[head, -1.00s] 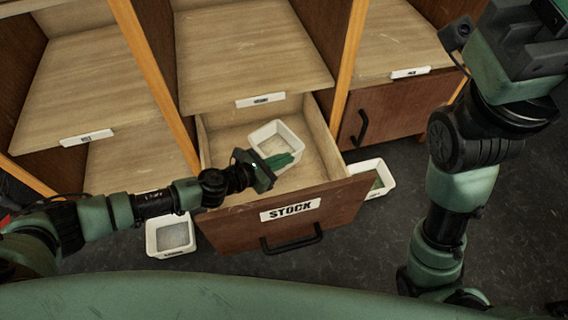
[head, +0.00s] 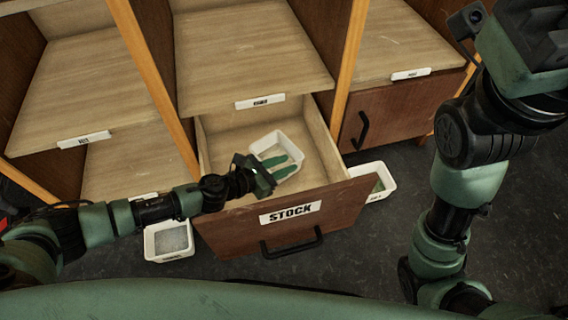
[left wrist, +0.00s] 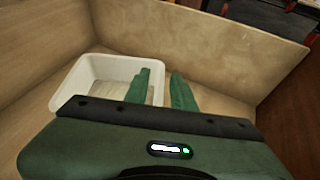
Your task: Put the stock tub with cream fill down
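The white stock tub with a pale cream inside (head: 262,147) is in the open STOCK drawer (head: 318,140), toward its front, and appears to sit on the drawer floor. In the left wrist view the tub (left wrist: 75,88) is left of centre. My left gripper (head: 281,165) is open at the tub's near right side. In the left wrist view its two green fingers (left wrist: 160,90) stand apart, one over the tub's inside and one beyond its right wall. The fingers hide part of the tub. My right arm stands at the right; its fingertips are out of view.
A white tub with grey fill (head: 168,241) stands on the floor left of the drawer, and one with green fill (head: 384,185) stands right of it. The labelled drawer front (head: 290,212) has a black handle. Shelves (head: 250,60) rise behind; the drawer's back is clear.

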